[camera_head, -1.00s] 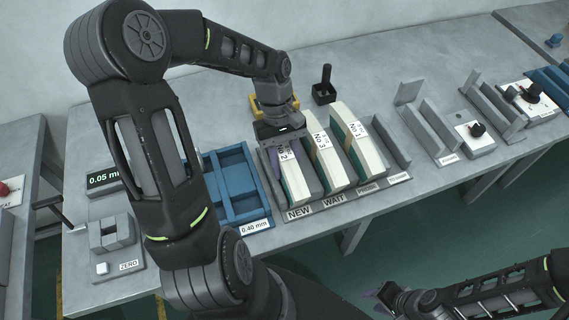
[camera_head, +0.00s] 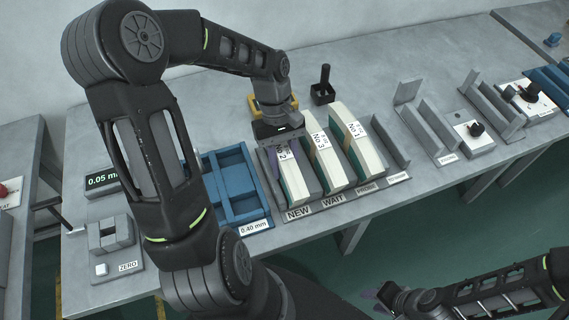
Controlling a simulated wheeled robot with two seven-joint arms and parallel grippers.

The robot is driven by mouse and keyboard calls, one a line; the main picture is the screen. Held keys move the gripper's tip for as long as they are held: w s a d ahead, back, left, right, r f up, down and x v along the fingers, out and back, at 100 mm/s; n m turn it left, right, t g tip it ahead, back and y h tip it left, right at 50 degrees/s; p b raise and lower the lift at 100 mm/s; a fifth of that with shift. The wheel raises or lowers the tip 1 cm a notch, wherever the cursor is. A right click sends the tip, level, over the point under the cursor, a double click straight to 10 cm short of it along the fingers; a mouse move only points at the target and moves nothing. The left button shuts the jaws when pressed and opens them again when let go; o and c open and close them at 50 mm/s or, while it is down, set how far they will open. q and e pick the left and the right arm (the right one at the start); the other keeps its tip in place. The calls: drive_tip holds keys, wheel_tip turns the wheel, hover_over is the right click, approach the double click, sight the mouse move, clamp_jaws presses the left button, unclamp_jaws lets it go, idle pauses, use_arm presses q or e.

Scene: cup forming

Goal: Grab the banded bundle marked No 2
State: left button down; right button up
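The banded bundle marked No 2 (camera_head: 292,184) stands tilted in the leftmost slot of the grey rack, above the NEW label. My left gripper (camera_head: 281,146) is at the top end of this bundle, pointing down from above. A purple finger shows at the bundle's left side, and the gripper body hides the top end. Whether the fingers press on the bundle cannot be told. My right gripper (camera_head: 374,300) is low at the bottom, off the table, empty, with its purple fingers apart.
Bundles marked No 3 (camera_head: 326,164) and No 1 (camera_head: 357,148) stand close to the right in the same rack (camera_head: 336,201). A blue tray (camera_head: 237,182) lies left of the rack. A black holder (camera_head: 322,93) stands behind.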

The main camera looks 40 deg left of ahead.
use_arm(q)
wheel_tip(320, 180, up, 10)
drive_tip(key=shift+f+b, duration=0.1)
drive_tip(key=shift+b, duration=0.4)
idle(0.5)
